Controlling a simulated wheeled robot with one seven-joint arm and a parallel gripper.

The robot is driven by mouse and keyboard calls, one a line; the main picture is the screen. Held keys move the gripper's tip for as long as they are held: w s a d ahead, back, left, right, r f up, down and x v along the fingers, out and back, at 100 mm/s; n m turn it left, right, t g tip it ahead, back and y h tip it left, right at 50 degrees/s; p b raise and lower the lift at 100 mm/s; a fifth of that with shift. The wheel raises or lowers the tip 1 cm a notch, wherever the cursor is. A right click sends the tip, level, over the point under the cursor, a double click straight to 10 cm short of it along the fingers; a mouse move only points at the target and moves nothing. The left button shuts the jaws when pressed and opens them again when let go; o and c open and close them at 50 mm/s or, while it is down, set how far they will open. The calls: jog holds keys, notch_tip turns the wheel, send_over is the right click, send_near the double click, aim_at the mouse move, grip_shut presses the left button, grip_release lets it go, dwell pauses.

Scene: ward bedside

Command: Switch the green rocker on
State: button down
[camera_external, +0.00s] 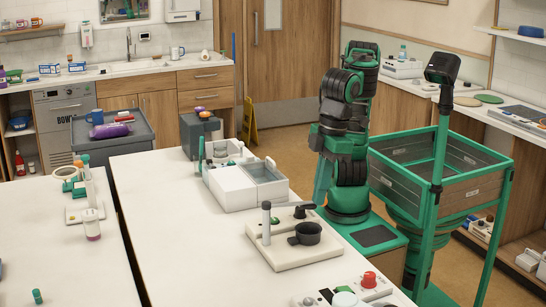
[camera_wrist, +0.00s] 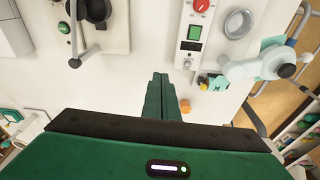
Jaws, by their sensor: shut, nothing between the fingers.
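The green rocker (camera_wrist: 194,32) is a small green square on a white control panel (camera_wrist: 183,62), shown in the wrist view right of centre near the top. A red knob (camera_wrist: 201,5) sits above it and a dark strip below it. My gripper (camera_wrist: 160,75) is shut and empty, its green fingers apart from the panel, below and left of the rocker in the picture. My gripper is not clearly seen in that view.
A white board with a black pot (camera_external: 307,234) and lever stands behind the panel on the long white table (camera_external: 185,255). A round green button (camera_wrist: 64,28) is on that board. A white two-part box (camera_external: 235,190) stands farther back. The table's left part is clear.

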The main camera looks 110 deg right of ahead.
jog(key=s+a+f, duration=0.1)
jog(key=s+a, duration=0.4)
jog(key=a, duration=0.3)
send_over(344, 290)
jog(key=s+d, duration=0.2)
notch_tip(344, 290, down, 5)
jog(key=shift+n, duration=0.3)
jog(key=w+f, duration=0.1)
jog(key=f, duration=0.3)
jog(key=w+f, duration=0.1)
jog(key=f, duration=0.9)
jog(key=shift+w+a, duration=0.2)
jog(key=shift+w, duration=0.2)
